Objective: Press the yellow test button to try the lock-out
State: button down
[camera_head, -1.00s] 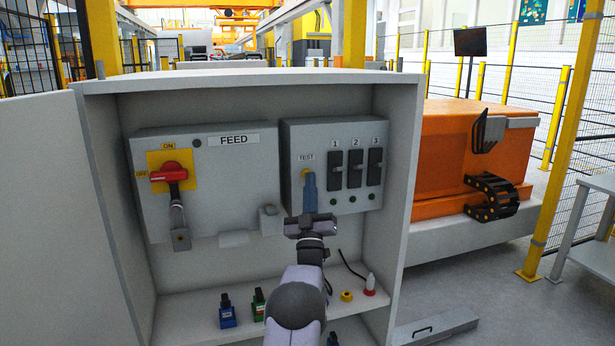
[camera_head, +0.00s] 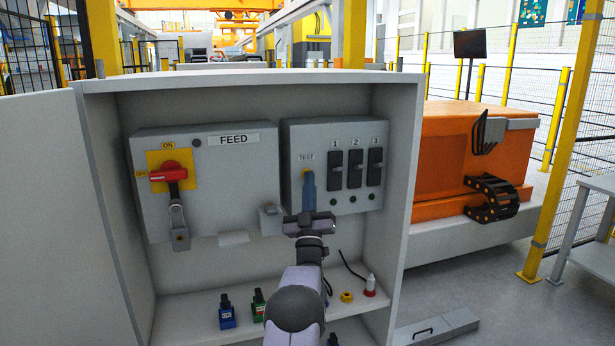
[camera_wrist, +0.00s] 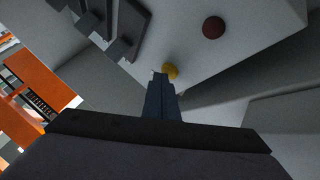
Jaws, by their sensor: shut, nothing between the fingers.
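The yellow test button (camera_head: 305,172) sits under the TEST label on the grey box with switches 1, 2 and 3. It also shows in the wrist view (camera_wrist: 171,71), just beyond my fingertips. My gripper (camera_head: 308,177) is shut and empty, its blue-grey fingers pointing up at the button and partly covering it in the head view. In the wrist view my fingertips (camera_wrist: 160,76) are right by the button's edge, slightly to its left. I cannot tell whether they touch it.
Three black switches (camera_head: 354,169) stand right of the button. The cabinet (camera_head: 402,180) encloses both boxes, with side walls close by.

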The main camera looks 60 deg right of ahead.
jog(key=shift+s+a+b, duration=0.5)
jog(key=shift+a+b, duration=0.1)
jog(key=shift+b, duration=0.1)
dwell(0.3)
jog(key=shift+s+a+b, duration=1.6)
jog(key=shift+s+a, duration=0.15)
jog(key=shift+s, duration=0.05)
jog(key=shift+f, duration=0.1)
